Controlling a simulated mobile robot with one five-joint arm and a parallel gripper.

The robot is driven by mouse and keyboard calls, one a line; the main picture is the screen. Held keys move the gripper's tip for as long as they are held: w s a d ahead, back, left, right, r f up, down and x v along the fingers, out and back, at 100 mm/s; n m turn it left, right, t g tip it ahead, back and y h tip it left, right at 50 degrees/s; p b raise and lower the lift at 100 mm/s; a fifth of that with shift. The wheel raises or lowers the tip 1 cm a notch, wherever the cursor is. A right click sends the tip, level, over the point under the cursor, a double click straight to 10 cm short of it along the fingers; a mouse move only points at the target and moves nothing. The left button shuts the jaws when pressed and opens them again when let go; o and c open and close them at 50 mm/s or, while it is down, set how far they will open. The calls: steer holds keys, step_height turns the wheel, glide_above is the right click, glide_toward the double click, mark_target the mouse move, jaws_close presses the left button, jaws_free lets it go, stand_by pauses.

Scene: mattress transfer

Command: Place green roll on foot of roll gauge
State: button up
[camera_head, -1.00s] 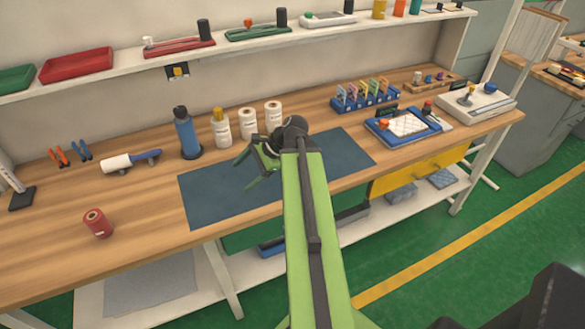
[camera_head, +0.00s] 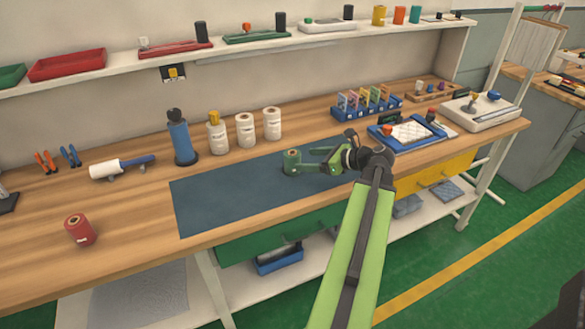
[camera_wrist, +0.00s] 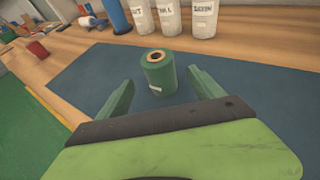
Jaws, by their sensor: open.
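The green roll (camera_head: 291,161) stands upright on the dark blue mat. In the wrist view the green roll (camera_wrist: 159,75) shows its pale core on top and a small white label on its side. My gripper (camera_head: 307,160) is open, low over the mat, reaching from the right towards the roll. In the wrist view my gripper's fingers (camera_wrist: 160,84) lie either side of the roll's near side, with gaps showing; it is not gripped. A dark flat foot (camera_head: 6,203) is cut off at the left edge; I cannot tell if it is the roll gauge's.
A red roll (camera_head: 79,230) stands at the front left of the bench. A blue tray (camera_head: 412,133) lies right of the mat (camera_head: 215,205). The bench's front left is mostly clear.

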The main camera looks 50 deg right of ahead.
mark_target(286, 150)
steer(key=b+x, duration=0.1)
steer(key=x, duration=0.4)
steer(key=shift+f, duration=0.1)
steer(key=b+x, duration=0.2)
steer(key=x, duration=0.3)
steer(key=shift+w+f, duration=0.1)
steer(key=shift+f, duration=0.15)
steer(key=shift+r, duration=0.1)
jaws_close()
steer(key=shift+r+p, duration=0.4)
steer(key=shift+r, duration=0.15)
step_height(286, 150, up, 4)
steer(key=p, duration=0.4)
steer(key=s+d+r+p, duration=0.6)
steer(key=s+d, duration=0.1)
steer(key=d, duration=0.2)
steer(key=shift+s, duration=0.3)
